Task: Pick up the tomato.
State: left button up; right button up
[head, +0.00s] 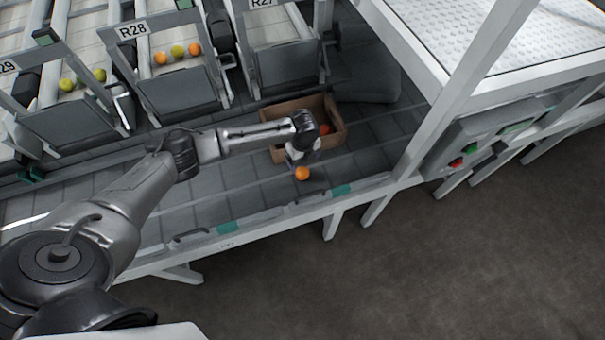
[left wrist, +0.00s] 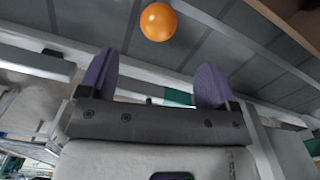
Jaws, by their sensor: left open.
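An orange tomato (head: 302,173) lies on the grey belt near its front edge, just in front of a brown box. My left gripper (head: 298,158) is close to it, and the arm comes in from the left above the belt. In the left wrist view the tomato (left wrist: 158,22) is beyond the two purple fingertips, in the gap between them and nearer the left one. The left gripper (left wrist: 154,82) is open and empty. My right gripper is in neither view.
Lanes R28 (head: 182,92) and R29 hold several tomatoes. A white upright post (head: 440,110) stands to the right. The belt left of the tomato is clear.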

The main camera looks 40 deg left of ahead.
aim_at(302, 170)
pick_arm(q)
notch_tip(302, 170, down, 3)
jog(key=shift+d+b, duration=0.1)
jog(key=shift+b, duration=0.25)
jog(key=shift+f, duration=0.6)
jog(key=shift+s+a+f+b, duration=0.1)
jog(key=shift+f+b, duration=0.65)
jog(key=shift+f, duration=0.6)
jog(key=shift+a+f+b, duration=0.1)
jog(key=shift+f+b, duration=0.65)
jog(key=shift+f, duration=0.55)
jog(key=shift+c, duration=0.4)
jog(key=shift+r, duration=0.1)
jog(key=c, duration=0.7)
